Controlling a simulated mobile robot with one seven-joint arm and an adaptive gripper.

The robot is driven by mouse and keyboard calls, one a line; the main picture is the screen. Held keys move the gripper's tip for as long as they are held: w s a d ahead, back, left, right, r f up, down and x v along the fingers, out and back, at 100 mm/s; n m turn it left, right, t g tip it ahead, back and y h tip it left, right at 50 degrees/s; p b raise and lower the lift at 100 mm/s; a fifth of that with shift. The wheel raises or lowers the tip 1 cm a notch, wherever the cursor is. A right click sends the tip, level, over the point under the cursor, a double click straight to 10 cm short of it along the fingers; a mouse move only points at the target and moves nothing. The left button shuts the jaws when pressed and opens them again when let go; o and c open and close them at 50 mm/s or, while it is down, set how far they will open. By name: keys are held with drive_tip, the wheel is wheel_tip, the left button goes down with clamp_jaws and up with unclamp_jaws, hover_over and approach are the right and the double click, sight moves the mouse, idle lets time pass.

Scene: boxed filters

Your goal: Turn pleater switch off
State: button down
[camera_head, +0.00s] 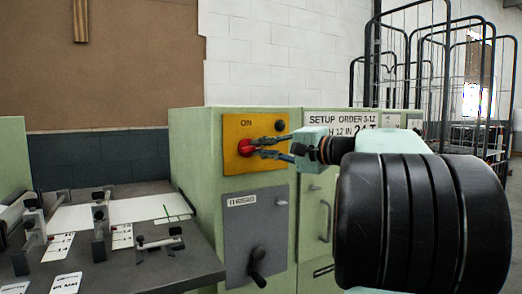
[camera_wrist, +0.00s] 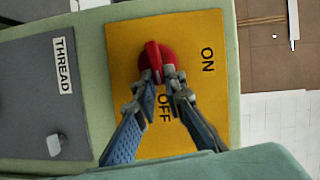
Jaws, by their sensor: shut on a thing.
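The pleater switch is a red rotary knob (camera_head: 246,147) on a yellow plate (camera_head: 240,168) at the front of a pale green cabinet. It also shows in the wrist view as a red knob (camera_wrist: 153,52). My gripper (camera_head: 258,147) reaches in from the right. In the wrist view its two fingertips (camera_wrist: 164,77) are closed on the knob's ridged handle. The handle lies roughly level, along the line to the OFF label (camera_wrist: 164,108). The ON label (camera_head: 246,123) is above the knob. In the head view, my gripper hides the OFF label.
A grey panel (camera_head: 235,225) with a black crank knob (camera_head: 257,267) sits below the yellow plate. A cabinet handle (camera_head: 325,222) is to the right. A grey worktable (camera_head: 190,262) with fixtures stands at left.

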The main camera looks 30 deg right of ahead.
drive_tip(key=shift+f+m+t, duration=0.15)
drive_tip(key=shift+m+t, duration=0.15)
drive_tip(key=shift+m, duration=0.4)
drive_tip(key=c, duration=2)
unclamp_jaws()
drive_tip(key=shift+b, duration=0.3)
drive_tip(key=v, duration=1.2)
drive_tip(key=shift+d+f, duration=0.15)
